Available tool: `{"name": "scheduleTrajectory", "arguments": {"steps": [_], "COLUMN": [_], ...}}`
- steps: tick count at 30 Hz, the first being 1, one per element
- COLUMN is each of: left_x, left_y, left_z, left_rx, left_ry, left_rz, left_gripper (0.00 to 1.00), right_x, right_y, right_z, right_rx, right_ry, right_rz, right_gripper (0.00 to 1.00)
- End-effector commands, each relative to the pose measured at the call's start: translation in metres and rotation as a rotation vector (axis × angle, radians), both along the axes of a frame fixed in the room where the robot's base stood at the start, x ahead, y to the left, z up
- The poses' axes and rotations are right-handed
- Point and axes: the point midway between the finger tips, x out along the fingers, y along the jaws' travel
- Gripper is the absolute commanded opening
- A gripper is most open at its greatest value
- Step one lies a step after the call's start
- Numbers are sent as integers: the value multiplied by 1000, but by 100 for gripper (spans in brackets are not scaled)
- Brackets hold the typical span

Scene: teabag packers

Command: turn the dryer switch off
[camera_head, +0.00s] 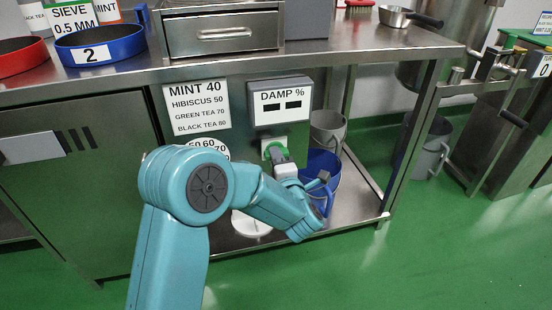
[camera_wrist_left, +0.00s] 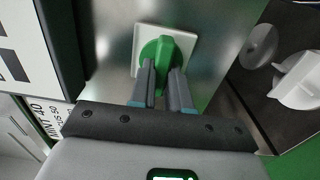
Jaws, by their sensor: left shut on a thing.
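The dryer switch is a green rotary knob on a white square plate. It sits on the metal panel below the DAMP % display (camera_head: 281,104), and the knob (camera_head: 274,147) is partly hidden by my gripper in the head view. In the left wrist view the green knob (camera_wrist_left: 157,51) stands in front of its white plate (camera_wrist_left: 186,41). My left gripper (camera_head: 280,157) has its two grey fingers (camera_wrist_left: 162,75) on either side of the knob, shut on it. My right gripper is not in view.
A blue jug (camera_head: 322,165) and a grey jug (camera_head: 327,128) stand on the lower shelf beside my arm. The steel table edge (camera_head: 385,55) overhangs the panel. Green floor is free at front right.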

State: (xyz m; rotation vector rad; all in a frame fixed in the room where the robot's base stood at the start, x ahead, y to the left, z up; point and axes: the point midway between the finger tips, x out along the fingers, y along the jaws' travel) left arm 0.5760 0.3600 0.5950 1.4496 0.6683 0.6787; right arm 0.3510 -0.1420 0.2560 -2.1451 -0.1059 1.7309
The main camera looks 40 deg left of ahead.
Motion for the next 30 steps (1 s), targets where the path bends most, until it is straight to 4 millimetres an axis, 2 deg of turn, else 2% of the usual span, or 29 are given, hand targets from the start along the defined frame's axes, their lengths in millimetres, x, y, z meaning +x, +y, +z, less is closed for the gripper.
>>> {"name": "scheduleTrajectory", "arguments": {"steps": [1,3,14,19,30], "left_x": [0,0,-2,-20,-82], "left_y": [-1,-1,-4,-26,-99], "left_z": [-1,-1,0,3,2], "left_rx": [-3,-2,-1,0,1], "left_ry": [0,1,1,4,4], "left_rz": [-1,-1,-2,-6,-8], "left_gripper": [20,43,43,43,43], "right_x": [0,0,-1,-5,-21], "right_y": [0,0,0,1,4], "right_z": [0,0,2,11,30], "right_rx": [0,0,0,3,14], "right_ry": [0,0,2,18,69], "right_rz": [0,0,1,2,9], "right_gripper": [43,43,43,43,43]}}
